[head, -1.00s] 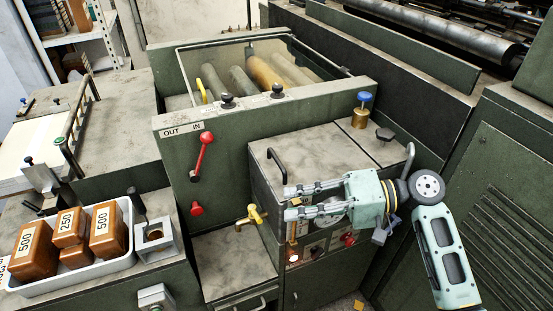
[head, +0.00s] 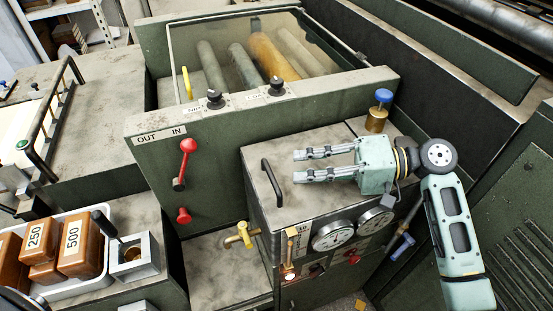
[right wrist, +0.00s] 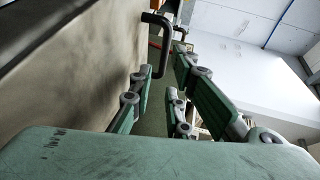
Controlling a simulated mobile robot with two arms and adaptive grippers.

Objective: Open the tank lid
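The tank lid (head: 319,137) is the worn grey top of the green tank box, and it lies flat and closed. Its black bar handle (head: 271,178) stands at the left edge of the lid. My right gripper (head: 298,166) is open and empty above the lid, with its fingers pointing left towards the handle. A gap shows between fingertips and handle. In the right wrist view, the handle (right wrist: 161,44) shows beyond the open fingers. The right part of the lid is hidden behind my gripper and arm. My left gripper is not in view.
A brass weight with a blue knob (head: 377,112) stands behind my gripper. A green panel with red levers (head: 186,160) rises left of the tank. A white tray (head: 87,286) holds brown blocks.

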